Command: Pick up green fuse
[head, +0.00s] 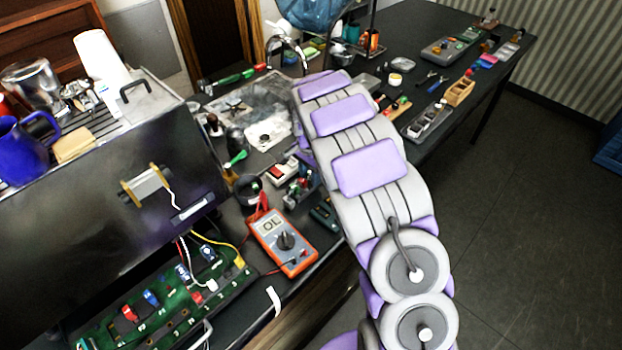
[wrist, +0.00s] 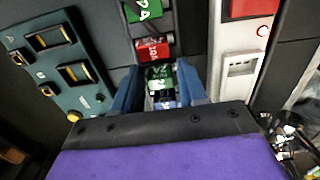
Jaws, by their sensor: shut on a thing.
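In the wrist view, a green fuse (wrist: 160,76) with white markings sits between the two blue fingers of my gripper (wrist: 160,92). The gripper is shut on it, a finger on either side. The fuse is right beside a red fuse (wrist: 153,48) in a dark holder. Another green fuse (wrist: 146,10) lies further up the same row. Whether the held fuse still touches the holder is unclear. In the head view, my arm hides most of the gripper, close to the small parts on the bench.
A red and white part (wrist: 241,72) stands close right of my gripper. A dark green board with slots (wrist: 60,72) lies to the left. In the head view, an orange multimeter (head: 283,241) and a large green circuit board (head: 160,305) with coloured fuses lie nearby.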

